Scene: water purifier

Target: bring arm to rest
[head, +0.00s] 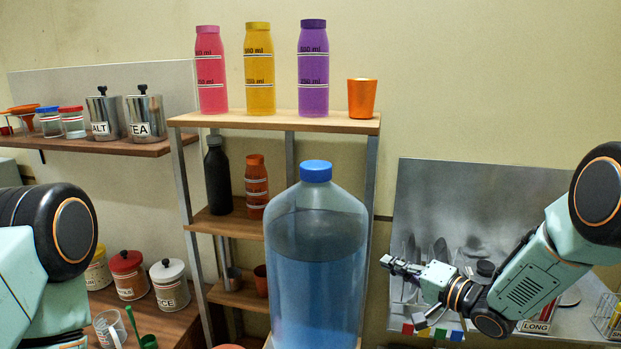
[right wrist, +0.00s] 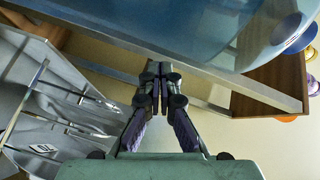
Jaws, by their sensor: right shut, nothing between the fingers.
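My right gripper (head: 392,264) is shut and empty in the head view, pointing left, just right of the large blue water bottle. In the right wrist view its black fingers (right wrist: 157,72) are closed together. The water bottle (head: 316,260) has a blue cap and is partly filled; its lower end is out of view. It also shows in the right wrist view (right wrist: 200,28), above the fingers. My left arm shows at the left edge of the head view, but its gripper is out of view.
A wooden shelf (head: 275,123) holds pink, yellow and purple bottles and an orange cup (head: 362,98). Canisters (head: 145,116) and jars stand at the left. A grey metal panel (head: 497,185) with utensils is behind my right arm. A wire basket (head: 608,315) stands at the far right.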

